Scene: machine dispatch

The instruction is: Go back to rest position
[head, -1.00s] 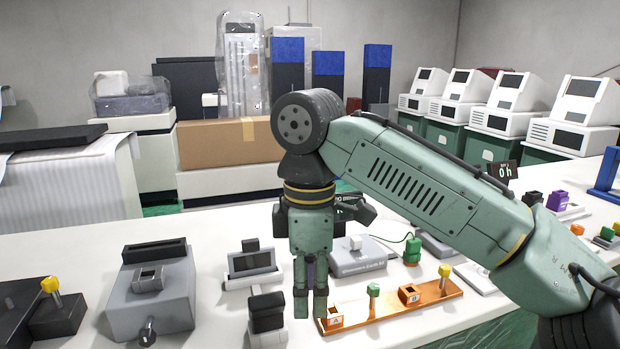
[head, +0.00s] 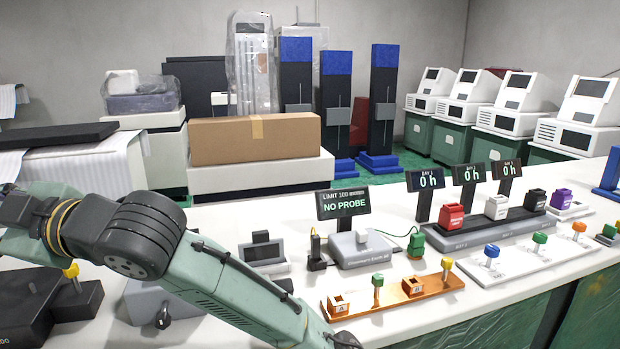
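My green and black arm (head: 235,285) rises from the bottom of the head view and bends at a dark joint (head: 128,235) on the left. Beyond a gold band, the wrist runs out past the left edge, so my gripper's fingertips are out of frame. I cannot see whether they hold anything. The arm passes in front of a grey device (head: 150,300) on the white bench (head: 225,217) and partly hides it.
An orange tray (head: 395,303) stands at the front centre, right of my arm. A grey meter (head: 358,248) has a "NO PROBE" display (head: 343,204) behind it. Bay displays (head: 425,179) stand to the right. A cardboard box (head: 254,138) is behind the bench.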

